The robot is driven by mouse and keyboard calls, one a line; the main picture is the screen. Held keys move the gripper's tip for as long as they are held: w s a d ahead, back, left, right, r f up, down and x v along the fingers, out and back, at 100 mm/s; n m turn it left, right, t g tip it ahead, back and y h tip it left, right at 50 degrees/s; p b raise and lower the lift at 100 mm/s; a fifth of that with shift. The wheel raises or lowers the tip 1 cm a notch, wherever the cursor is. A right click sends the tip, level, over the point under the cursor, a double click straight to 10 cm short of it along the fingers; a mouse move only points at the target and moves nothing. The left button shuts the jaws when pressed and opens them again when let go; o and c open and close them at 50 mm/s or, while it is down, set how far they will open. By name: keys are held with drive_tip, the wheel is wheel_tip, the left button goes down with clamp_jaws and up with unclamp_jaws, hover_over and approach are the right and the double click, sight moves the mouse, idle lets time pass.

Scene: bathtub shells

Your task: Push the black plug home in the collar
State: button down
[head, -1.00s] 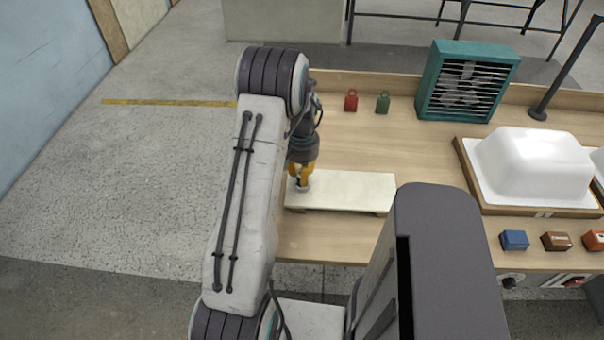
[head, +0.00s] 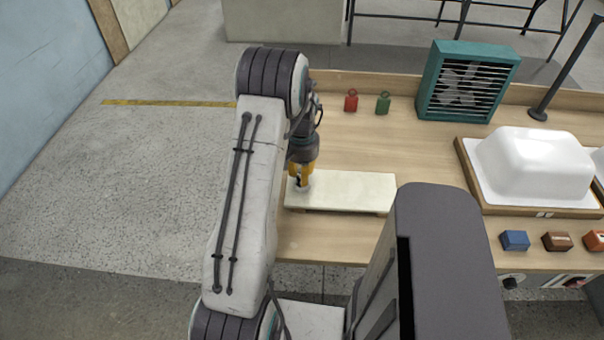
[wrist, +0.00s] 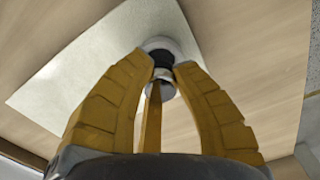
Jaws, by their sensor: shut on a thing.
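My gripper (head: 300,178), with yellow fingers, points down over the left end of a cream board (head: 350,191) on the bench. In the wrist view its fingertips (wrist: 164,68) close around the black plug (wrist: 161,58). A pale round rim, apparently the collar (wrist: 160,42), shows behind the plug against the board (wrist: 105,50). The plug looks lined up with this rim, but I cannot tell how deep it sits. In the head view the fingers hide most of the plug and collar.
A white tub shell (head: 535,165) stands in a wooden-edged tray at the right. A teal fan (head: 466,82) and red (head: 351,101) and green (head: 383,103) weights stand behind. Small boxes (head: 515,240) line the front right. The bench between is clear.

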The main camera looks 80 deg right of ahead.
drive_tip(key=shift+f+b, duration=0.85)
drive_tip(key=shift+f, duration=0.15)
drive_tip(key=c, duration=1.1)
unclamp_jaws()
drive_tip(key=shift+o, duration=0.2)
drive_tip(key=shift+r, duration=0.15)
wheel_tip(320, 180, up, 12)
drive_tip(key=shift+f, duration=0.1)
drive_tip(key=shift+o, duration=0.2)
